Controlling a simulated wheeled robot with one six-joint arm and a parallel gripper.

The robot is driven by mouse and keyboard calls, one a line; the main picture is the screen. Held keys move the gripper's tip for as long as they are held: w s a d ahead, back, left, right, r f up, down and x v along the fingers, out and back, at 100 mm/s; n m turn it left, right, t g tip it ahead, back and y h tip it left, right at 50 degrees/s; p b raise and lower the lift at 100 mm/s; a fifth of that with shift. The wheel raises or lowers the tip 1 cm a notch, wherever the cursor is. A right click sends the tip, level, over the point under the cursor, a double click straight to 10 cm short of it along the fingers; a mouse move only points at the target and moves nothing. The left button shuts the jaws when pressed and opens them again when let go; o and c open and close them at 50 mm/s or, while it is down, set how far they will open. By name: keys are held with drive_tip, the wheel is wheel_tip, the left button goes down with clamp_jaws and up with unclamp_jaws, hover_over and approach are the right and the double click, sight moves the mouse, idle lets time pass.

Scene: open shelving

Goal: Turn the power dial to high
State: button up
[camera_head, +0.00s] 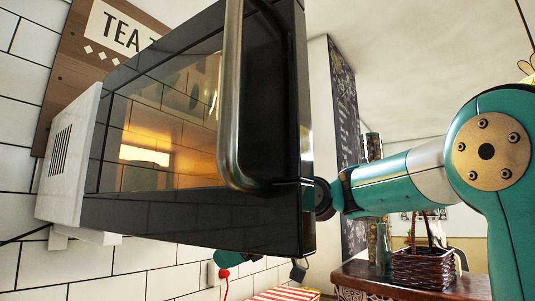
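A black microwave (200,215) with a pale side panel fills the left and middle of the view, seen tilted. A lit orange glow shows through its window. A thick steel handle (229,110) runs along its front. The power dial cannot be seen in this view. My teal arm comes in from the right, and its far end meets the microwave's right edge in the picture. My gripper is hidden there, so I cannot see whether it touches anything.
A white tiled wall with a wooden tea sign (115,28) stands behind the microwave. A dark chalkboard panel (346,120) rises behind my arm. A wicker basket (422,268) and a bottle (383,248) stand on a wooden top at lower right. A red-striped item (285,295) lies below.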

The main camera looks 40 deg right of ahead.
drive_tip(key=s+d+r+n+t+h+p, duration=0.1)
drive_tip(key=s+d+r+n+t, duration=0.3)
drive_tip(key=d+r, duration=0.6)
drive_tip(key=d+r+n+t, duration=0.3)
drive_tip(key=d+r+n, duration=0.2)
drive_tip(key=d+r, duration=0.6)
drive_tip(key=p+x, duration=0.7)
drive_tip(key=x, duration=1)
drive_tip(key=shift+f+p, duration=0.3)
drive_tip(key=shift+w, duration=0.1)
drive_tip(key=c, duration=0.9)
